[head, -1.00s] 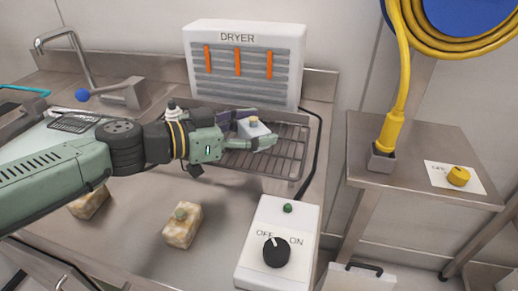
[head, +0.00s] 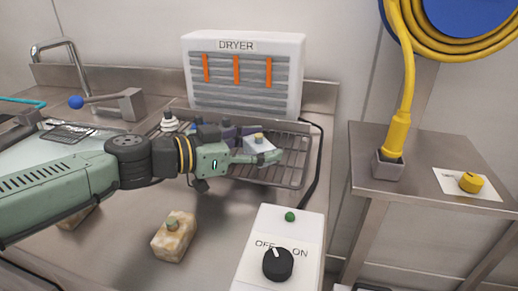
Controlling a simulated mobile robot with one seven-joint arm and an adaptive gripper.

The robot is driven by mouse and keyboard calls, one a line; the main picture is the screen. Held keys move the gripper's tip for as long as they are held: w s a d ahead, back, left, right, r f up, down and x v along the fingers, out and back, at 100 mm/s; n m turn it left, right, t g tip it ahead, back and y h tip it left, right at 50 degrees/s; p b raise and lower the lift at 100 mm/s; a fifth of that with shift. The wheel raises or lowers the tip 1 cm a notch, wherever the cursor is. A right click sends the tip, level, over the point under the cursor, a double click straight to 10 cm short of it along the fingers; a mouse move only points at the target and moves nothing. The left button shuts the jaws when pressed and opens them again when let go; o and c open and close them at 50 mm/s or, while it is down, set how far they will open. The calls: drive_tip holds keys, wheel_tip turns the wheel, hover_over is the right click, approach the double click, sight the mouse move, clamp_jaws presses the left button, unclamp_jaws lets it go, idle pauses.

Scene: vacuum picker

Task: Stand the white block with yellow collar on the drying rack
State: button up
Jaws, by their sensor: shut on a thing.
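The white block with yellow collar (head: 256,146) is held between the fingers of my gripper (head: 257,153), over the drying rack. Its collared top points up, and the near finger hides part of its lower side. The wire drying rack (head: 292,168) sits in front of the dryer on the steel counter. My arm crosses the picture from the left. I cannot tell whether the block's base touches the rack wires.
The white dryer (head: 244,75) stands behind the rack. A control box (head: 279,236) with a dark knob is in front. A mottled tan block (head: 174,238) lies on the counter, and another is partly hidden under my arm. A black cable runs right of the rack.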

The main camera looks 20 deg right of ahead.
drive_tip(key=shift+f, duration=0.1)
drive_tip(key=o, duration=1.3)
drive_tip(key=shift+f, duration=0.1)
drive_tip(key=shift+r, duration=0.2)
drive_tip(key=p+v, duration=0.7)
drive_tip(key=v, duration=0.4)
drive_tip(key=shift+a+r, duration=0.25)
drive_tip(key=shift+s+a+f, duration=0.1)
drive_tip(key=shift+s+a, duration=0.05)
drive_tip(key=shift+a, duration=0.15)
